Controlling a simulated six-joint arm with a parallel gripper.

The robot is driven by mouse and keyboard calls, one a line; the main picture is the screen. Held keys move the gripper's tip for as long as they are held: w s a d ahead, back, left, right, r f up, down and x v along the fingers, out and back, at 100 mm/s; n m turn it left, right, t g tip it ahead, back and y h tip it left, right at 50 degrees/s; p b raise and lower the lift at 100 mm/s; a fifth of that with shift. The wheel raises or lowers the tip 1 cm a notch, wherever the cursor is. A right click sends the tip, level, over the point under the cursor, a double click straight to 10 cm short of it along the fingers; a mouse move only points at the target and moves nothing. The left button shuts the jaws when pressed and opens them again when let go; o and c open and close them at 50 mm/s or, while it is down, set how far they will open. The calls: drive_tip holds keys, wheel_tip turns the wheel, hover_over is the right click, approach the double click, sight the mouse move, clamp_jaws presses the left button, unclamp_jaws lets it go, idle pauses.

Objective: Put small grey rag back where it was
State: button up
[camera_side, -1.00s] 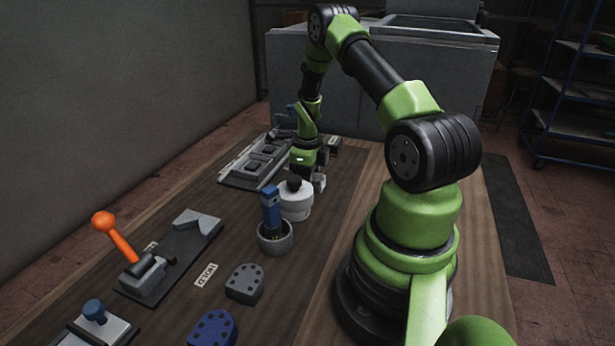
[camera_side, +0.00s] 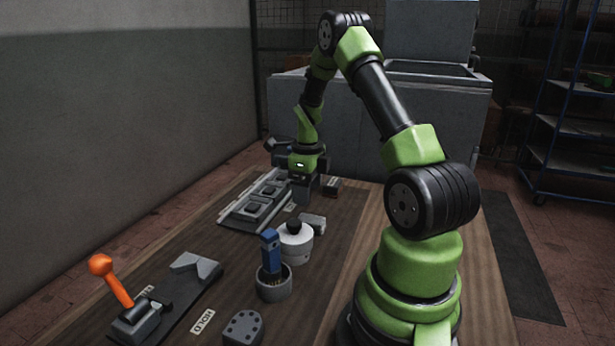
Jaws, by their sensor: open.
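A small light grey piece (camera_side: 313,222), which looks like the grey rag, lies on the bench just behind and right of the white round pot (camera_side: 296,246). It is too small to make out its folds. My gripper (camera_side: 303,196) points down beyond the rag, near the right end of the grey tray with compartments (camera_side: 240,214). It is open and looks apart from the rag; its fingers are dark and hard to separate from the background. I see nothing between them.
A blue-handled brush stands in a grey cup (camera_side: 273,286) in front of the pot. A dark small block (camera_side: 332,187) sits right of my gripper. Bench right of the pot is clear.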

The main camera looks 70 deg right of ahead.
drive_tip(key=w+a+r+n+t, duration=0.2)
drive_tip(key=a+r+n+t, duration=0.1)
drive_tip(key=a+r+n, duration=1.15)
drive_tip(key=s+a+r+n+t+y, duration=0.1)
drive_tip(key=s+a+r+n+t, duration=0.1)
drive_tip(key=s+a+n, duration=0.3)
drive_tip(key=s+a+r+n+t+y, duration=0.1)
drive_tip(key=s+a+r+n+t, duration=0.1)
drive_tip(key=s+a+r+n, duration=0.3)
drive_tip(key=s+a+n, duration=0.1)
drive_tip(key=a+n, duration=0.2)
drive_tip(key=n, duration=0.4)
drive_tip(key=shift+a+r, duration=0.15)
drive_tip(key=shift+r, duration=0.15)
drive_tip(key=shift+n, duration=0.25)
